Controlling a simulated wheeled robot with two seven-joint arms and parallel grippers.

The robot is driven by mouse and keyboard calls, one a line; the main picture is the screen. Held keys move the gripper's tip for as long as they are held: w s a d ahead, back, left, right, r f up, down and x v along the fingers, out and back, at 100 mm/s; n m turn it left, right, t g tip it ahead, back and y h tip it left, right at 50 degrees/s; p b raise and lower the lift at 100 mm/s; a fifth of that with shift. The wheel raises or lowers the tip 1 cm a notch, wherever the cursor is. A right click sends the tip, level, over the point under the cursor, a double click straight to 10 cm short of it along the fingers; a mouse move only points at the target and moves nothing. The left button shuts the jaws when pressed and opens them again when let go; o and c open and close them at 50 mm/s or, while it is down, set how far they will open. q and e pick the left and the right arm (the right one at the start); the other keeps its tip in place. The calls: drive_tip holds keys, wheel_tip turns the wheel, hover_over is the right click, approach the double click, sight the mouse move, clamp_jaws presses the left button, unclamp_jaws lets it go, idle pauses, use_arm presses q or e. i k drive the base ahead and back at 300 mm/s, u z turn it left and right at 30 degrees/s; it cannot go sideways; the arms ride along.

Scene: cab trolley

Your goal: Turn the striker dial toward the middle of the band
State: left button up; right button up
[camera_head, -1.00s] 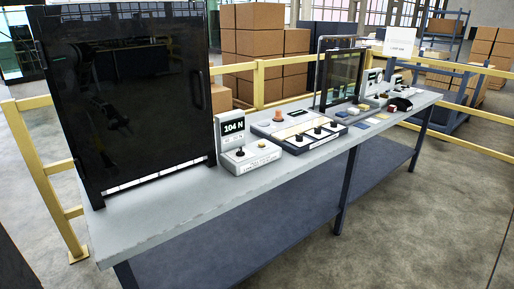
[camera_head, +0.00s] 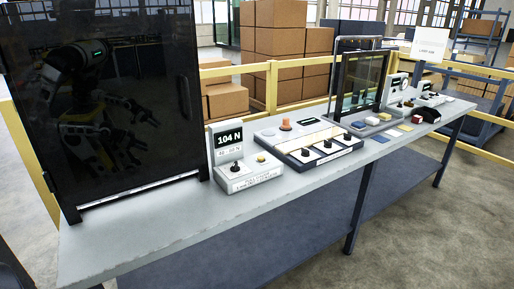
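A small white instrument (camera_head: 245,181) stands on the grey bench, just right of the large black panel. Its upright display (camera_head: 229,138) reads 104 N, with a smaller line below that is too small to read surely. A dark dial or knob (camera_head: 236,166) and a small yellowish button (camera_head: 261,158) sit on its sloped base. A printed label on its front is too small to read. Which control is the striker dial I cannot tell for certain. Neither of my grippers shows directly; only a reflection of my body and arms appears in the black panel (camera_head: 110,100).
A framed glass panel (camera_head: 362,82) and more small devices stand farther along the bench (camera_head: 180,225). The bench's front strip is clear. Yellow rails (camera_head: 270,85) and boxes (camera_head: 290,40) are behind.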

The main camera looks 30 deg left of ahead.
sight(235, 168)
drive_tip(key=i, duration=1.1)
drive_tip(key=u, duration=0.45)
